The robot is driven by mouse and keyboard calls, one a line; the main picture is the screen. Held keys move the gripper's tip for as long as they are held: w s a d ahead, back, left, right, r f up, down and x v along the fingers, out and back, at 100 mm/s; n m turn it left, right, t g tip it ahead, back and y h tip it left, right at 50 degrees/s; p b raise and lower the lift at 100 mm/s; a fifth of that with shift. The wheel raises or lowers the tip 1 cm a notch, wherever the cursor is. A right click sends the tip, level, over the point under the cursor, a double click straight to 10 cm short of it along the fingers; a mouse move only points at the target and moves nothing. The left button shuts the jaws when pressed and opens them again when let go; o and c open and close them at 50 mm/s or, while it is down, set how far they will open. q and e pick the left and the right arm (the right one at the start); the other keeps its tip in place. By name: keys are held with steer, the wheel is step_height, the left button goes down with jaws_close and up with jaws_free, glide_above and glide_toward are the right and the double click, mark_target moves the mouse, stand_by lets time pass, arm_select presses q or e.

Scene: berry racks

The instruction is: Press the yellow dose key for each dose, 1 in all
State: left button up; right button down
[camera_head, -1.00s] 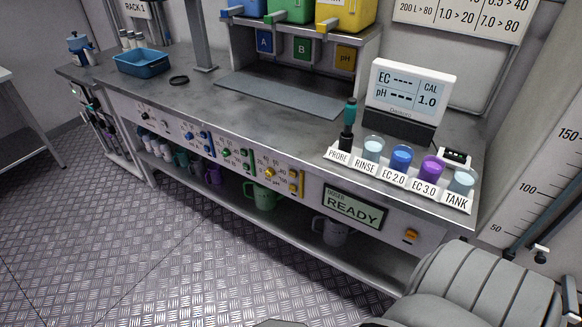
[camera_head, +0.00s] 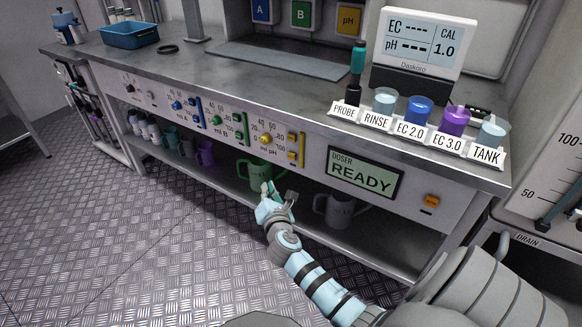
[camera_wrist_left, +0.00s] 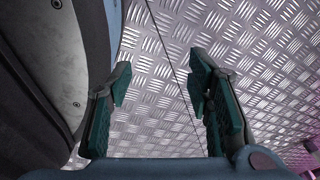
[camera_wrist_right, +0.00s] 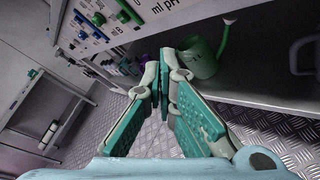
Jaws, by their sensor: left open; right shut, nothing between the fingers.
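The yellow dose key (camera_head: 292,155) is on the bench's front panel, at the lower right of the yellow-marked pH section. A yellow knob (camera_head: 266,139) sits left of it. The doser display (camera_head: 364,175) reads READY. My left gripper (camera_wrist_left: 160,75) is open and empty over the metal floor, and is not in the head view.
An orange-yellow button (camera_head: 431,200) is right of the display. The patterned floor (camera_head: 120,240) in front is clear.

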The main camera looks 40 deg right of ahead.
mark_target(292, 156)
arm_select(q)
steer(key=shift+w+a+f, duration=0.1)
steer(key=shift+w+a, duration=0.1)
steer(key=shift+a, duration=0.1)
arm_select(e)
steer(key=shift+w+d+r, duration=0.1)
steer(key=shift+w+r, duration=0.1)
steer(key=shift+r, duration=0.6)
arm_select(q)
steer(key=shift+w+d+f+b, duration=0.4)
steer(key=shift+w+f+b, duration=0.2)
steer(key=shift+w+b, duration=0.15)
arm_select(e)
steer(key=w+d, duration=0.2)
steer(key=d, duration=0.6)
steer(key=shift+w+d, duration=0.2)
steer(key=shift+w, duration=0.05)
arm_select(q)
steer(key=shift+a, duration=0.15)
arm_select(e)
steer(key=shift+w+d, duration=0.1)
steer(key=shift+d, duration=0.3)
